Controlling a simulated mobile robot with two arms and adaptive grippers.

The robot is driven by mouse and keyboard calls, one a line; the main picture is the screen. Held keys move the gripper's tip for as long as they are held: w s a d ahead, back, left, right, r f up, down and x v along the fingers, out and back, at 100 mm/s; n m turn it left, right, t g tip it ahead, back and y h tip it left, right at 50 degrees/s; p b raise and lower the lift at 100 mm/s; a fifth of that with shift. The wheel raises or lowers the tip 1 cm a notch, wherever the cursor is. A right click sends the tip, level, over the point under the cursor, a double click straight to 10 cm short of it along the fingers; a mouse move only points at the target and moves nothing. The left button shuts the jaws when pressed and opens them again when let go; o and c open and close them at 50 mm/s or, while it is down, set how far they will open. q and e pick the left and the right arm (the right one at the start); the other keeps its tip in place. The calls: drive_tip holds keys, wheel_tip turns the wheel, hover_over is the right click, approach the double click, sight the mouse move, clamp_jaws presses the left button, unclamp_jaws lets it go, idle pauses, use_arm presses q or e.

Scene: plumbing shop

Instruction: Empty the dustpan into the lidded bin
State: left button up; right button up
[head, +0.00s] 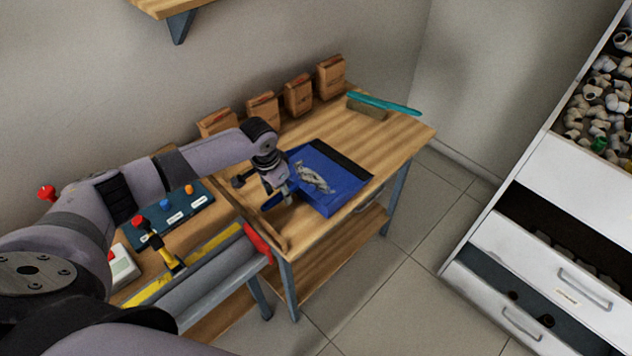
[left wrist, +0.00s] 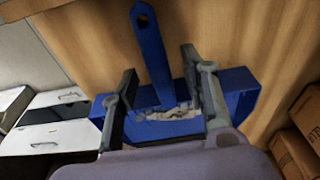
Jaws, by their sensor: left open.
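A blue dustpan (head: 345,190) lies on the wooden workbench, with a heap of grey debris (head: 313,177) in it. Its handle (head: 271,202) points left toward my arm. My left gripper (head: 284,194) is open at the handle side of the pan. In the left wrist view, the handle (left wrist: 152,60) shows between the two spread fingers of the gripper (left wrist: 159,64), with a gap on both sides. The pan (left wrist: 242,92) and its debris (left wrist: 168,114) also show there. My right gripper and the lidded bin are not in view.
A teal-handled brush (head: 385,103) lies at the bench's back right. Several cardboard boxes (head: 298,95) line the wall. A valve board (head: 172,218) and pipe vise-like fixture (head: 210,262) are at left. A drawer cabinet (head: 550,215) stands right; the floor (head: 410,270) between is clear.

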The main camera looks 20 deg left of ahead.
use_arm(q)
drive_tip(key=shift+f, duration=0.65)
drive_tip(key=shift+c, duration=0.6)
clamp_jaws()
drive_tip(key=shift+w+r, duration=0.1)
wheel_tip(320, 180, up, 12)
drive_tip(key=p, duration=1.2)
